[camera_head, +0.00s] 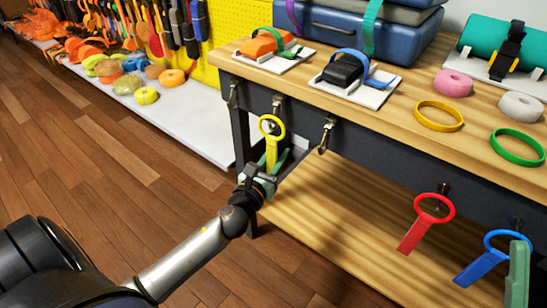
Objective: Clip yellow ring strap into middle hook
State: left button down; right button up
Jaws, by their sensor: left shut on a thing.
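The yellow ring strap (271,126) is upright, ring at the top, in front of the table's dark front edge. My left gripper (268,172) is shut on the strap's lower tail. The ring is just below a metal hook (277,104); I cannot tell whether they touch. The middle hook (326,135) of the row is to the right of the ring, clearly apart from it and empty. A green-grey finger, apparently of my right gripper (518,272), shows at the lower right edge; its opening is hidden.
A red ring strap (428,222) and a blue ring strap (484,262) are at the hooks farther right. Another hook (232,93) is at the far left. The wooden tabletop (400,125) holds strapped items and rings. The lower shelf (335,215) looks clear.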

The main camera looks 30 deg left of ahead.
pick_arm(q)
jog(key=shift+w+f+b, duration=0.25)
jog(key=shift+f+b, duration=0.2)
jog(key=shift+f, duration=0.15)
jog(key=shift+w+f+b, duration=0.25)
jog(key=shift+f+b, duration=0.2)
jog(key=shift+f, duration=0.15)
jog(key=c, duration=0.5)
grip_release()
jog(key=shift+c, duration=0.2)
jog(key=shift+f, duration=0.1)
jog(key=s+d, duration=0.1)
jog(key=s, duration=1.1)
jog(key=shift+s+d, duration=0.25)
jog(key=shift+d, duration=0.15)
